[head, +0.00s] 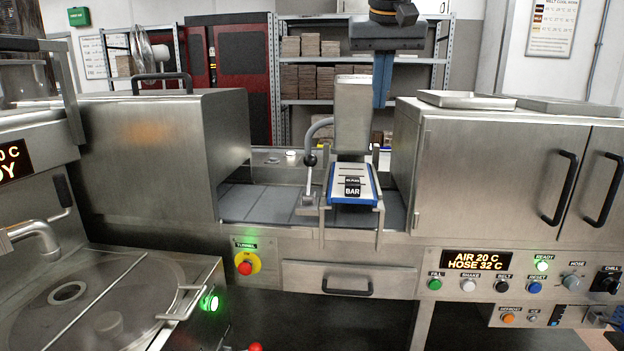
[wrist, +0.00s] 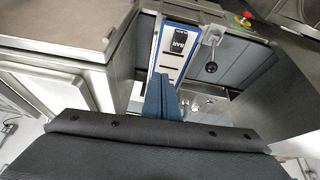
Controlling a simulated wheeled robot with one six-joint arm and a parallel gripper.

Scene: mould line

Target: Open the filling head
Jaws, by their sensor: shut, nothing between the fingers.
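The filling head (head: 353,115) is an upright steel block behind the belt, with a grey hose curving out on its left. A lever with a black ball knob (head: 310,160) stands at its left; the knob also shows in the wrist view (wrist: 211,67). A blue-edged mould labelled BAR (head: 350,185) lies tilted in a holder in front of the head, and it shows in the wrist view (wrist: 176,48). My gripper (head: 380,104) points down, shut and empty, just right of the head's upper part. Its blue fingers (wrist: 161,98) show close together in the wrist view.
A steel tunnel housing (head: 165,150) stands left of the belt (head: 255,203). A steel cabinet (head: 490,165) with black handles stands close on the right. The control panel (head: 520,275) is at the front right. Free room lies above the belt, left of the lever.

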